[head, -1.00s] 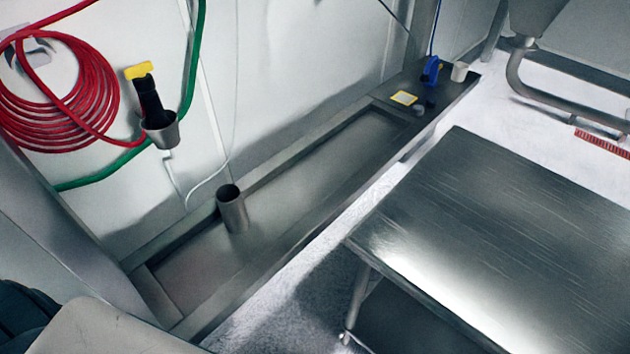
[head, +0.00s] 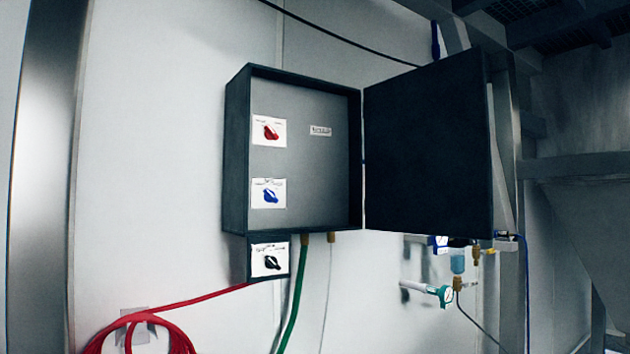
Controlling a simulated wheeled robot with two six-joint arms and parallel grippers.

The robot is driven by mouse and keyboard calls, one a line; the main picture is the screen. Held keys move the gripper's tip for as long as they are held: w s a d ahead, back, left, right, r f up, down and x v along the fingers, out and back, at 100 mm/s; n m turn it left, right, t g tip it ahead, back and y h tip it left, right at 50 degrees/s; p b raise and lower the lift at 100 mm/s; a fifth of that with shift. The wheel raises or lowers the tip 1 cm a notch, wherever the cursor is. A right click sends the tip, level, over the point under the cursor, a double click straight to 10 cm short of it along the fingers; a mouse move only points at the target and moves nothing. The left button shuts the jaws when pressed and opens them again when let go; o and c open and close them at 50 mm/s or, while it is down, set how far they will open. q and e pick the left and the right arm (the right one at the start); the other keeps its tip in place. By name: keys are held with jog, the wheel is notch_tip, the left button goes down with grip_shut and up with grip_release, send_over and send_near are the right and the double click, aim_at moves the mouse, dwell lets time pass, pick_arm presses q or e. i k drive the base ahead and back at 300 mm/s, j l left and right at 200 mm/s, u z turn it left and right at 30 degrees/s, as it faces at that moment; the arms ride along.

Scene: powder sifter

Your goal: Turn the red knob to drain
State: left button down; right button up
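The red knob (head: 270,132) sits on a white label plate in the upper left of an open dark control box (head: 237,160) on the wall. Its pointer looks tilted, but the label text is too small to read. A blue knob (head: 270,197) is below it inside the box. A black knob (head: 271,262) is on a small plate under the box. Neither of my grippers shows in the head view.
The box door (head: 428,145) stands open to the right. A green hose (head: 296,300) hangs from the box, and a red hose (head: 150,325) is coiled at lower left. A gauge and valve fitting (head: 443,295) is on the wall below the door.

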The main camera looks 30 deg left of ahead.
aim_at(270, 134)
jog(key=u, duration=1.3)
